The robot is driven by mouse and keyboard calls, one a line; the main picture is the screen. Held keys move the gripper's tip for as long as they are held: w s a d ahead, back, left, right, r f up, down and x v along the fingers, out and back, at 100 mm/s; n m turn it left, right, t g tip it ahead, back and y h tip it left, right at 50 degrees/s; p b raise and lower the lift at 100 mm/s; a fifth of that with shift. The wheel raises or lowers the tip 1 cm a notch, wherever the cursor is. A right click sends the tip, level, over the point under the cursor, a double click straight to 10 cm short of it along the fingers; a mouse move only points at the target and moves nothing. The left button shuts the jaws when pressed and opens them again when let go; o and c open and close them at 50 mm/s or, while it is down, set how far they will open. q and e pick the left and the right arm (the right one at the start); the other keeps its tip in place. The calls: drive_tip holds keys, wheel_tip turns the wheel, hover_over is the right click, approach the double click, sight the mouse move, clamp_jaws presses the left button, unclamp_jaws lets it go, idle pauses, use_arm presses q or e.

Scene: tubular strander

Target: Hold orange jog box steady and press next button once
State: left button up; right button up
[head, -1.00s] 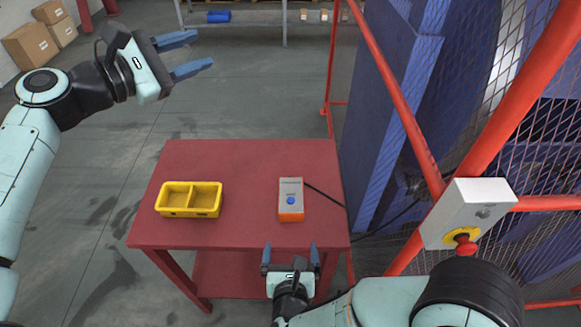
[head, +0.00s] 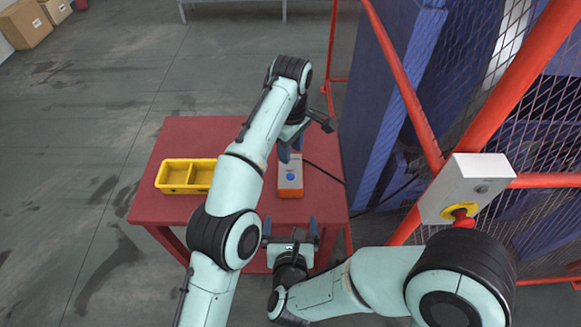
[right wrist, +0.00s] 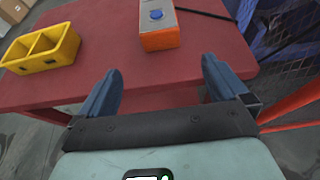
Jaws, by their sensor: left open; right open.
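The orange jog box (head: 291,181) with a grey top face lies on the red table (head: 180,135), and a cable runs from its right side. Its blue button (head: 290,177) faces up; it also shows in the right wrist view (right wrist: 156,14). My left gripper (head: 290,150) is over the far end of the box, fingers pointing down; the arm partly hides it, and I cannot tell whether it touches the box. My right gripper (head: 291,228) is open and empty at the table's front edge, short of the box; its blue fingers show in the right wrist view (right wrist: 160,85).
A yellow two-compartment bin (head: 186,176) sits on the table's left part. At the right stand a red-framed mesh guard (head: 401,85) and a grey box with a red emergency stop (head: 463,215). Cardboard boxes (head: 24,25) lie at the far left.

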sight(290, 193)
drive_tip(key=x, duration=1.2)
drive_tip(key=shift+w+f, duration=0.2)
drive_tip(key=shift+w, duration=0.15)
drive_tip(key=c, duration=1.1)
use_arm(q)
clamp_jaws()
